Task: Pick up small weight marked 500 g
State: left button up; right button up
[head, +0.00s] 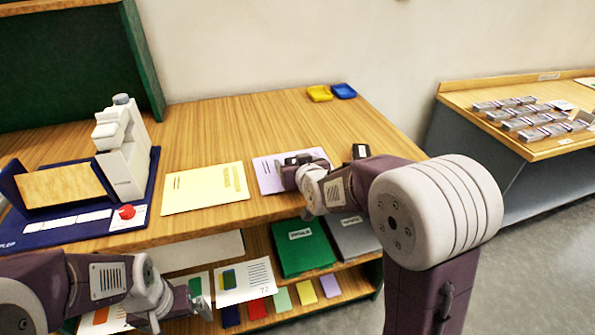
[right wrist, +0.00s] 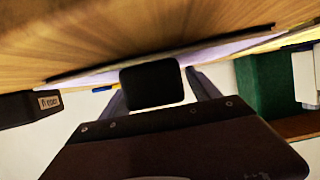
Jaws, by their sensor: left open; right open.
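A small black block (right wrist: 152,85) is between the two fingers of my right gripper (right wrist: 158,92) in the right wrist view. The fingers stand apart on either side of it, and I cannot tell whether they touch it. I can read no mark on it. In the head view my right gripper (head: 298,161) is low over the lilac sheet (head: 270,178). A second small dark block with a pale label (head: 361,151) stands just right of it and also shows at left in the right wrist view (right wrist: 25,108); its label is unreadable. My left gripper (head: 202,300) is open and empty by the lower shelf.
A yellow sheet (head: 205,188) lies left of the lilac one. A white press-like device (head: 123,150) stands on a blue mat at the left. Yellow (head: 319,93) and blue (head: 343,91) trays sit at the back. The table's back middle is clear.

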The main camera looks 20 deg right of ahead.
grip_shut()
